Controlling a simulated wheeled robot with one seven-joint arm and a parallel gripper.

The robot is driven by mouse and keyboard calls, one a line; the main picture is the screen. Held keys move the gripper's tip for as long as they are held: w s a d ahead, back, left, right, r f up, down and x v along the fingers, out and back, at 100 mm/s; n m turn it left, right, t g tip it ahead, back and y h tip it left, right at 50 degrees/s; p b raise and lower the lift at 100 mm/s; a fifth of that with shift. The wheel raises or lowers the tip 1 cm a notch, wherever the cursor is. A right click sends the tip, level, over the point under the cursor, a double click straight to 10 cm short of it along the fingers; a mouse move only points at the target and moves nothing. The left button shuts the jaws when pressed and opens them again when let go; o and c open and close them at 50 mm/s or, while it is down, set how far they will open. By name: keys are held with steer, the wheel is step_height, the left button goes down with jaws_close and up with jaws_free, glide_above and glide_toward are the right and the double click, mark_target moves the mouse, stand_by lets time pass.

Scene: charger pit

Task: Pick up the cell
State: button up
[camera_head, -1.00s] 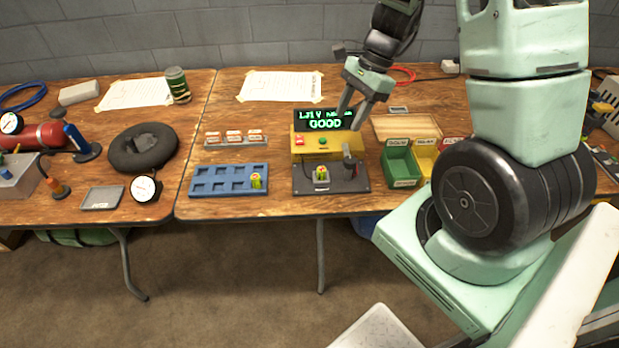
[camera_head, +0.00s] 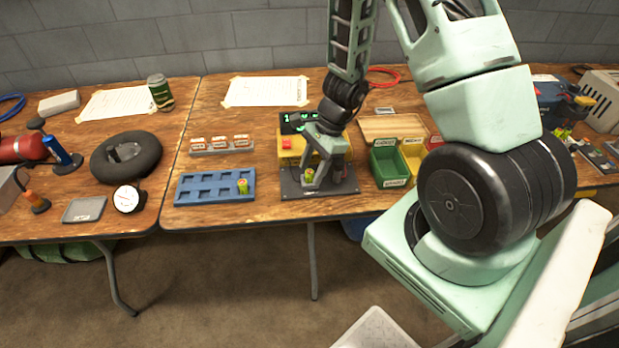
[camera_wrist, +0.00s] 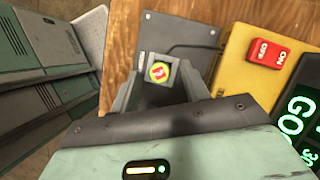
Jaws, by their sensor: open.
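The cell (camera_wrist: 159,72), yellow-green with a red mark on top, stands upright in a holder on the dark plate (camera_wrist: 190,32) of the tester. It also shows in the head view (camera_head: 309,176), partly covered by my gripper. My gripper (camera_wrist: 157,80) is open and points down at the cell, with one finger on either side of it in the wrist view. Whether the fingers touch it, I cannot tell. A second cell (camera_head: 242,186) stands in the right end of the blue tray (camera_head: 214,199).
The yellow tester box (camera_wrist: 236,68) with a red switch (camera_wrist: 268,53) and a green-lit display (camera_wrist: 301,115) is close beside my gripper. Green (camera_head: 389,168) and yellow (camera_head: 413,157) bins stand to the right. A rack of labelled items (camera_head: 222,145) stands behind the blue tray.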

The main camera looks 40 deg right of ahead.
steer(key=shift+a+f, duration=0.2)
steer(key=shift+f, duration=0.25)
jaws_close()
